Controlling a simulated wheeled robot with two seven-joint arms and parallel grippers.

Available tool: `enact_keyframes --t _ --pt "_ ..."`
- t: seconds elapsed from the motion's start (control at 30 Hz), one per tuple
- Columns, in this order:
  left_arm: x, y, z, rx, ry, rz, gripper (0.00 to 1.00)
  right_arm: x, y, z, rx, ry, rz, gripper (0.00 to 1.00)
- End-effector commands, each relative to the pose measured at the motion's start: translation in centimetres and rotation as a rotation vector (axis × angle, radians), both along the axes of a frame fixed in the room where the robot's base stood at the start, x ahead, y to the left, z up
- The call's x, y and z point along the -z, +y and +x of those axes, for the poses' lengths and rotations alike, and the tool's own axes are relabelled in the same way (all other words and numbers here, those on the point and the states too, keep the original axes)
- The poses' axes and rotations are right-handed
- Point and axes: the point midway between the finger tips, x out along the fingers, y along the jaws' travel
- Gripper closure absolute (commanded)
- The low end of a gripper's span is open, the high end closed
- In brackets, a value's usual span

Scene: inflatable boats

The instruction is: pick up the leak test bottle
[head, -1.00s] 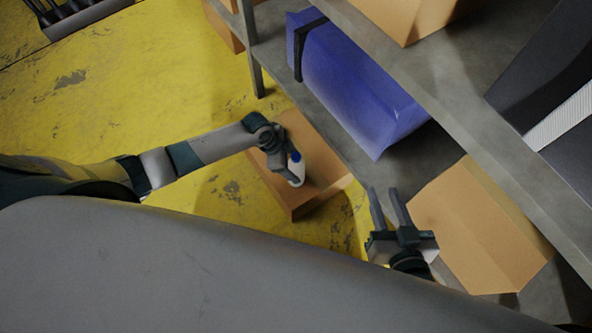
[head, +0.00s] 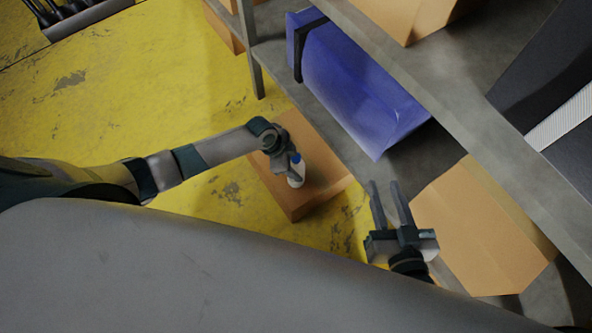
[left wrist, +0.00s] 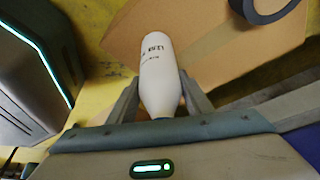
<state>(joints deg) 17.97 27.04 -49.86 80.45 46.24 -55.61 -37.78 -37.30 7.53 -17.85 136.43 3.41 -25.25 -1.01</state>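The leak test bottle (head: 296,177) is white with a blue cap, over a brown cardboard box (head: 318,193) in the head view. I cannot tell whether it touches the box. In the left wrist view the bottle (left wrist: 160,75) shows dark lettering and sits between the two fingers, which appear to press on its sides; its near end is hidden. My left gripper (head: 293,165) is shut on the bottle; its fingers are hard to make out in the head view. My right gripper (head: 386,188) is open and empty, beside the shelf.
A dark ring (left wrist: 262,10) lies on cardboard in the left wrist view. Yellow floor (head: 130,90) is clear at left.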

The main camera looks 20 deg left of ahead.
Motion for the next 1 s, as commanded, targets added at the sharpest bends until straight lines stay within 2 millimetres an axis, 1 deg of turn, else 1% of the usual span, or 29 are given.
enact_keyframes --t 0.27,0.47,0.67,0.83,0.9,1.0 --pt "-0.1 0.0 0.1 0.000 -0.001 -0.001 0.91 0.0 0.0 0.0 0.000 0.000 0.000 0.69" --pt "-0.7 0.0 0.1 0.000 -0.002 -0.002 0.91 0.2 -0.1 -0.1 -0.002 0.022 -0.005 0.69" --pt "-2.4 0.0 0.1 0.001 -0.003 -0.002 0.91 2.0 -0.8 -0.8 0.000 0.124 -0.034 0.69" --pt "-4.7 0.0 0.0 0.002 -0.004 -0.002 0.91 3.8 -1.5 -2.0 -0.001 0.244 -0.065 0.69" --pt "-5.1 -0.4 -1.3 0.003 -0.001 -0.001 0.91 4.6 -2.0 -2.6 -0.001 0.303 -0.081 0.69" --pt "-6.0 -0.7 -2.7 0.002 -0.001 -0.002 0.91 5.8 -2.6 -3.8 -0.002 0.393 -0.103 0.69"
